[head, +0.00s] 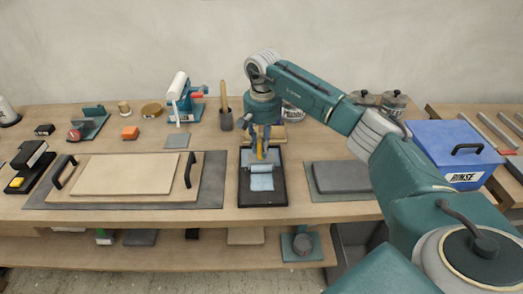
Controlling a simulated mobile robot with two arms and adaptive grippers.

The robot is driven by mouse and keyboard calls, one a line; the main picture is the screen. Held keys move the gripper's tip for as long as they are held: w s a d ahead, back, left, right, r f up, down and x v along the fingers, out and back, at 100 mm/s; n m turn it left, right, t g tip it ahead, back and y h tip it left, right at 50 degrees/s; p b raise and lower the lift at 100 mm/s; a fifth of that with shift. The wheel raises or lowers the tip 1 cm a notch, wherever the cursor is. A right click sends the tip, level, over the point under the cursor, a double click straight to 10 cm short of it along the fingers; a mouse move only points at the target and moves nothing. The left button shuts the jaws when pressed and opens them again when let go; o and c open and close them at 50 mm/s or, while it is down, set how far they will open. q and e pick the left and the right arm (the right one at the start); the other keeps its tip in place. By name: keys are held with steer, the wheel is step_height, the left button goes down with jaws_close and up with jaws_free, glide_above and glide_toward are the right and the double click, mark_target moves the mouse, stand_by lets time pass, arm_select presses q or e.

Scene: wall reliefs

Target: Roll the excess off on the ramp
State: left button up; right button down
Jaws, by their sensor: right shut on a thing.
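The black paint tray (262,202) lies on the table near the front, with a light blue ramp surface (262,184) inside it. My right gripper (262,143) comes down over the tray from behind. It is shut on the roller's yellow handle (261,154). The blue-grey roller (261,169) lies across the tray, at or just above the upper part of the ramp; I cannot tell whether it touches. My left gripper is not in view.
Left of the tray, a pale board (125,174) lies on a handled base. A dark grey slab (342,177) lies to the right. A blue RINSE bin (450,152) stands farther right. A dark cup with a wooden-handled tool (225,121) stands behind the tray.

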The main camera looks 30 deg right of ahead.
steer(key=shift+r, duration=0.15)
steer(key=shift+r+p, duration=1.8)
steer(key=shift+r, duration=0.6)
